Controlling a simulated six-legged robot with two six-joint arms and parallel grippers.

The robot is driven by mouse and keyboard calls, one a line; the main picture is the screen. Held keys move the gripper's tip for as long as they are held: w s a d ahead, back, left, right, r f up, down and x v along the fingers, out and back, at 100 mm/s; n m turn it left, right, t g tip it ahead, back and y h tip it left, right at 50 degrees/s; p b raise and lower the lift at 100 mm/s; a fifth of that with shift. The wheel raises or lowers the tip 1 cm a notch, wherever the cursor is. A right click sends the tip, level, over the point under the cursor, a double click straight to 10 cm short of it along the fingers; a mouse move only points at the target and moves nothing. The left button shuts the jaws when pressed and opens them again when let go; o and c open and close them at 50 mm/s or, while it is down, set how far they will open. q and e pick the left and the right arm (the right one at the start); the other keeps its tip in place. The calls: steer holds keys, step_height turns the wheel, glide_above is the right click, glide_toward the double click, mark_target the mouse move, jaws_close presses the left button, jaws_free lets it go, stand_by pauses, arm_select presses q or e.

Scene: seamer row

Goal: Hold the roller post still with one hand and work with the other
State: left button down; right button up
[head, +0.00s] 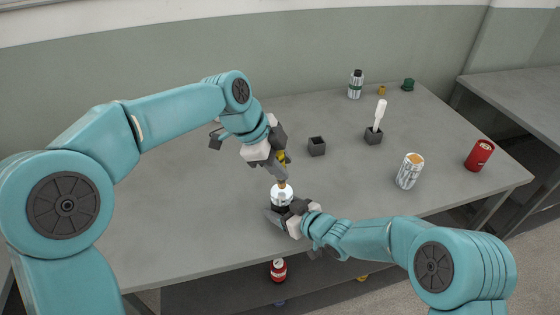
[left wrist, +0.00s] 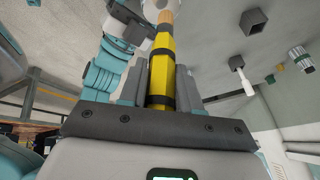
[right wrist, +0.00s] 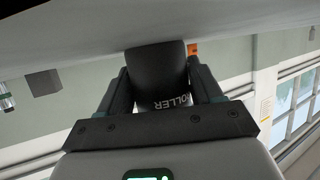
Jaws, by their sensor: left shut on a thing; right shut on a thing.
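The roller post (head: 282,193) stands near the table's front edge, with a white upper part and a dark lower part. In the right wrist view its dark body (right wrist: 158,75) carries the lettering "ROLLER". My right gripper (head: 284,214) is shut around the dark part. My left gripper (head: 277,170) is shut on a yellow tool (head: 283,157) with black bands, also seen in the left wrist view (left wrist: 161,65). The tool points down, its tan tip at the top of the post. I cannot tell whether the tip touches it.
An empty dark square holder (head: 316,147) and another holder (head: 373,136) with a white-handled tool (head: 379,114) stand behind. A silver can (head: 409,172) and a red can (head: 480,155) are at right. The table's left is clear.

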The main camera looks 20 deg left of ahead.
arm_select(q)
steer(key=shift+f, duration=0.75)
stand_by(0.3)
